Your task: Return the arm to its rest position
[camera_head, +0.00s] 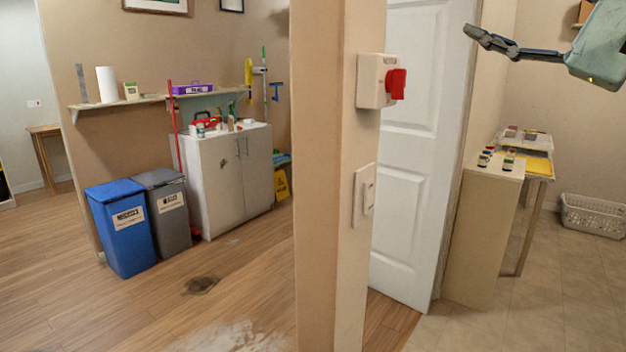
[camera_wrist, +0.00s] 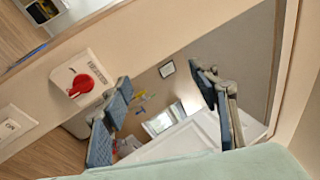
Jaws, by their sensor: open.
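My gripper (camera_head: 490,40) is at the upper right of the head view, held in the air with its fingers pointing left toward the white door. In the wrist view, the two blue-padded fingers of my gripper (camera_wrist: 165,105) are spread apart with nothing between them. The pale green end of my arm shows behind the fingers in the head view and along the bottom of the wrist view. The rest of my arm is out of view.
A wall post (camera_head: 325,220) with a red-knobbed switch box (camera_head: 372,82) stands mid-view. The switch box (camera_wrist: 75,68) is left in the wrist view. A white door (camera_head: 410,150) is behind. A cabinet (camera_head: 225,180), bins, a side table (camera_head: 485,215) and a basket (camera_head: 592,213) stand around.

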